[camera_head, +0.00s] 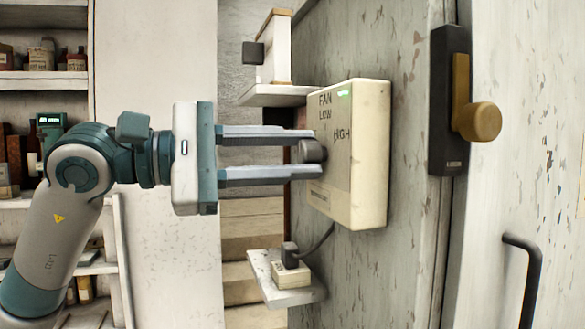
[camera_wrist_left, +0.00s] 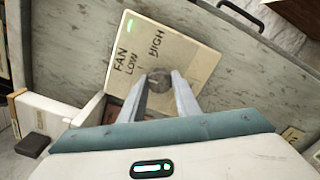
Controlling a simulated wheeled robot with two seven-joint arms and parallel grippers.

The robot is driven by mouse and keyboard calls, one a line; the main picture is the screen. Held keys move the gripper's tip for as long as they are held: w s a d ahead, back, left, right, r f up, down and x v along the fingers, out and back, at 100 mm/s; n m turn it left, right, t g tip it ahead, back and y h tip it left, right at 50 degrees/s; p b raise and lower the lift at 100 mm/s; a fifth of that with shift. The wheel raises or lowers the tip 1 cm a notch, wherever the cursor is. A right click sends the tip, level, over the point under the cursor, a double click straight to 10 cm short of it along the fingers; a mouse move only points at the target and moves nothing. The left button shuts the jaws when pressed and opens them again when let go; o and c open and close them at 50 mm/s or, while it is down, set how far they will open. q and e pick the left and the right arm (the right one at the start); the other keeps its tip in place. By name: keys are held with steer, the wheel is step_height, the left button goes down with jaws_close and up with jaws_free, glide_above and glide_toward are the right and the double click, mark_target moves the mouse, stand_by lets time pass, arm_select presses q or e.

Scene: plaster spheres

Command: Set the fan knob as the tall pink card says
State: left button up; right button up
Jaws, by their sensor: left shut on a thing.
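The fan box (camera_head: 372,150) is a cream panel on the grey wall, lettered FAN, LOW and HIGH, with a small green light near its top. Its dark grey round fan knob (camera_head: 313,151) sticks out from the face. My left gripper (camera_head: 304,153) reaches in from the left, one finger above and one below the knob, and is shut on it. The left wrist view also shows the knob (camera_wrist_left: 159,82) between the fingertips. I cannot tell which mark the knob points to. No tall pink card shows in either view. My right gripper is out of view.
A small shelf (camera_head: 275,95) with a white box-like thing stands above and left of the fan box. A lower shelf (camera_head: 292,297) holds a plug block with a cable. A dark plate with a brass knob (camera_head: 481,121) and a black handle (camera_head: 523,275) are at right.

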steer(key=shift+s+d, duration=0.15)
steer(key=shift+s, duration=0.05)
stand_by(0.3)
arm_select(q)
steer(key=o, duration=1)
steer(key=shift+o, duration=0.2)
steer(key=shift+a, duration=0.15)
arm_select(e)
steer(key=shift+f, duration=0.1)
arm_select(q)
steer(key=shift+s+a, duration=0.1)
steer(key=shift+a, duration=0.15)
steer(key=shift+s+a+b, duration=0.1)
steer(key=shift+a+b, duration=0.2)
steer(key=shift+a, duration=0.1)
steer(key=b+v, duration=0.3)
steer(key=v, duration=1.2)
steer(key=shift+s+a, duration=0.2)
steer(key=shift+a, duration=0.15)
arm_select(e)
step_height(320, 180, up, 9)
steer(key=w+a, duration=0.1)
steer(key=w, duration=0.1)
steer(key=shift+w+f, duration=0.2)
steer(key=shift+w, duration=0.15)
